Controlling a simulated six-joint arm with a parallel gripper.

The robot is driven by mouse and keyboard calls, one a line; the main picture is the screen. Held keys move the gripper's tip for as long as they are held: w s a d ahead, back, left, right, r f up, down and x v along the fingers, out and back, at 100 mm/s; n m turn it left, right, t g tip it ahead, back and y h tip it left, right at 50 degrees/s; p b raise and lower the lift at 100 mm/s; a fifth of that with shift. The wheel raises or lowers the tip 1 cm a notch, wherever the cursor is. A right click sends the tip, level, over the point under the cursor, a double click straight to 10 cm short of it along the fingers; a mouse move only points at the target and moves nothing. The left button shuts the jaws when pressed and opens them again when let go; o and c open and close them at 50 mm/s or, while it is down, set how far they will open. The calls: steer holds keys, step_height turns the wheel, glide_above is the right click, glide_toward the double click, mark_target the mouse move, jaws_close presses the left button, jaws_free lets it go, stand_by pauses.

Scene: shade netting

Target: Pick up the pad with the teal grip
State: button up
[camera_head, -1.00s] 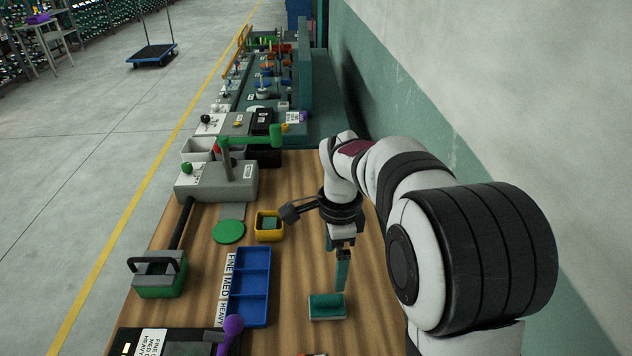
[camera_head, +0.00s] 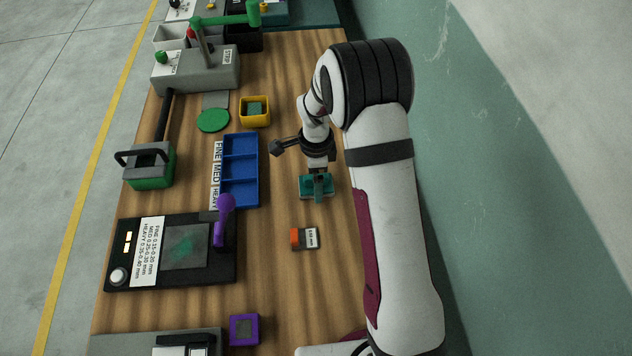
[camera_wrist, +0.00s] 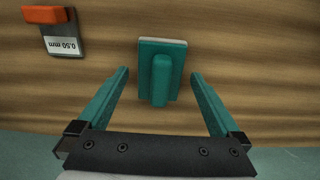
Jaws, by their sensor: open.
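The pad with the teal grip (camera_head: 305,187) lies on the wooden bench, right of the blue tray. It has a teal top and a pale base edge, with a raised teal grip bar in the middle, seen in the wrist view (camera_wrist: 162,78). My gripper (camera_head: 318,193) is over it and hides part of it in the head view. In the wrist view my gripper (camera_wrist: 160,75) is open, with one teal finger on each side of the grip bar and gaps on both sides. I cannot tell how far above the pad the fingertips are.
A 0.50 mm block with an orange end (camera_head: 305,238) lies close by. The blue three-part tray (camera_head: 240,171), yellow box (camera_head: 255,111) and green disc (camera_head: 213,120) are to the left. A dark gauge plate with a purple handle (camera_head: 225,220) stands nearer. The wall is to the right.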

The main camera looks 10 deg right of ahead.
steer(key=c, duration=1.4)
steer(key=shift+r, duration=0.1)
steer(key=r, duration=0.4)
steer(key=shift+s+d+r, duration=0.1)
steer(key=shift+d+r, duration=0.15)
steer(key=shift+d, duration=0.1)
steer(key=s+d+r, duration=0.4)
steer(key=d+r, duration=0.2)
steer(key=d, duration=0.4)
steer(key=shift+s+r, duration=0.2)
steer(key=shift+s, duration=0.1)
